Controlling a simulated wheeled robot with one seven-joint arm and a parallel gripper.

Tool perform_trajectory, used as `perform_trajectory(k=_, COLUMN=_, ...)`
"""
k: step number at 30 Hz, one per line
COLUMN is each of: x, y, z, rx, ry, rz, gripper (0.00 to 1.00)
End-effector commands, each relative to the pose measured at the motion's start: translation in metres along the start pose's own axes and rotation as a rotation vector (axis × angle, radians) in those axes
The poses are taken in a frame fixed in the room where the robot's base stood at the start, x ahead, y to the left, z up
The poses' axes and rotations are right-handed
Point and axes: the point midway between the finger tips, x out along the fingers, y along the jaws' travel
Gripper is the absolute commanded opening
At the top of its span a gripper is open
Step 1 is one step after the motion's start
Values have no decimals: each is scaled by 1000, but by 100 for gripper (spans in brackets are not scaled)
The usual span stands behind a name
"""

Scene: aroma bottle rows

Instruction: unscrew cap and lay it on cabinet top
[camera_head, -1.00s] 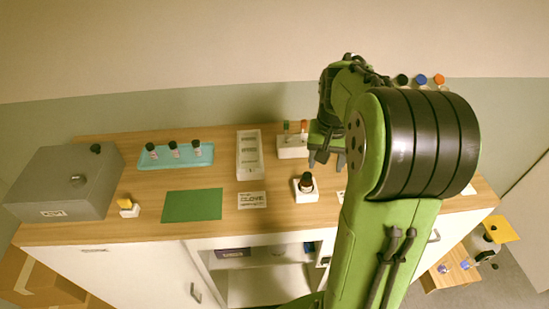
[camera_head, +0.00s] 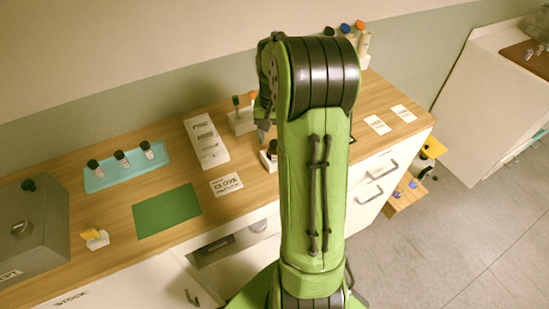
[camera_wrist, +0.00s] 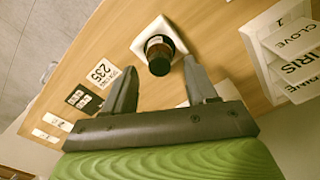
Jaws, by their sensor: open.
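A small dark bottle with a black cap (camera_wrist: 159,54) stands in a white square holder (camera_wrist: 147,33) on the wooden cabinet top (camera_wrist: 95,50). The bottle (camera_head: 273,147) also shows in the head view, partly hidden by my arm. My gripper (camera_wrist: 160,70) is open, with one finger on each side of the bottle's line of sight and nothing held between them. The cap appears to be on the bottle. In the head view my gripper (camera_head: 263,132) is mostly hidden behind my arm, close to the bottle. I cannot tell whether the fingers touch it.
White cards (camera_head: 378,124) lie at the right. Capped bottles (camera_head: 345,30) stand behind my arm.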

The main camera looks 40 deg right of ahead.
Motion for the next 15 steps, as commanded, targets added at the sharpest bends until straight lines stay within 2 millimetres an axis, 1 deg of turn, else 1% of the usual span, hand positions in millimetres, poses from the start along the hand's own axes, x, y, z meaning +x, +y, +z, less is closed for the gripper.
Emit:
perform_trajectory(k=1, x=12, y=0, z=0, rx=0, ry=-1, rz=0, gripper=57)
perform_trajectory(k=3, x=17, y=0, z=0, rx=-1, ry=-1, rz=0, gripper=57)
perform_trajectory(k=12, x=16, y=0, z=0, rx=1, ry=0, rz=0, gripper=57)
perform_trajectory(k=14, x=16, y=0, z=0, rx=36, ry=0, rz=0, gripper=57)
perform_trajectory(k=15, x=16, y=0, z=0, rx=94, ry=0, rz=0, gripper=57)
